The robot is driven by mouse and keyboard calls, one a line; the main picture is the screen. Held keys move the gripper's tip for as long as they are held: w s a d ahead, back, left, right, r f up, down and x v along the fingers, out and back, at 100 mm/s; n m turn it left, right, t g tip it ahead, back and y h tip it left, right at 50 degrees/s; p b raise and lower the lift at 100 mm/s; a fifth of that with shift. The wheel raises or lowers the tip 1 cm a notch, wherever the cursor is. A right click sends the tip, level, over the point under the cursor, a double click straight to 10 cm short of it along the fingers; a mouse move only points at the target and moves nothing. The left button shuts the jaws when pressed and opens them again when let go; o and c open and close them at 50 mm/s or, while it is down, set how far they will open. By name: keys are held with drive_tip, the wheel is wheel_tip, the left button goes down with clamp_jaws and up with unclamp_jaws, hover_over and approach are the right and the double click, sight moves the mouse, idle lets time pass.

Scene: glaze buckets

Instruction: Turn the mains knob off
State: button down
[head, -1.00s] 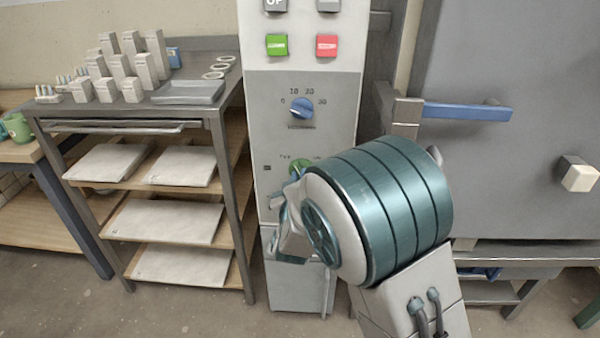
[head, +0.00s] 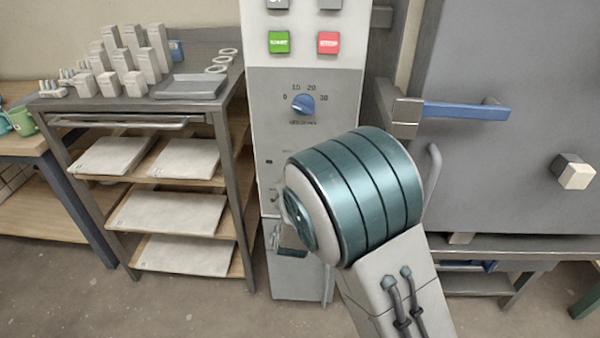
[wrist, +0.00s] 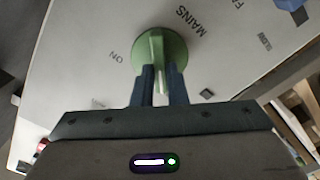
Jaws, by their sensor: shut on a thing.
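The mains knob (wrist: 147,45) is green and round with a raised grip bar, and sits on the pale panel (wrist: 90,75) in the wrist view. The word MAINS is printed above it and ON to its left, both rotated in this view. My gripper (wrist: 159,72) is at the knob, with its two dark fingers closed on either side of the grip bar. A pale line on the bar shows between the fingers. In the head view my arm covers the knob and my fingers.
Above on the control column are a blue dial (head: 303,104), a green START button (head: 279,42) and a red STOP button (head: 328,43). A shelf rack (head: 230,120) stands close left. A grey door with a blue handle (head: 466,111) is on the right.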

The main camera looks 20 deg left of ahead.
drive_tip(key=shift+f, duration=0.15)
drive_tip(key=c, duration=1.4)
unclamp_jaws()
drive_tip(key=shift+c, duration=0.2)
drive_tip(key=p+v, duration=0.1)
drive_tip(key=v, duration=1.3)
drive_tip(key=shift+w+d, duration=0.1)
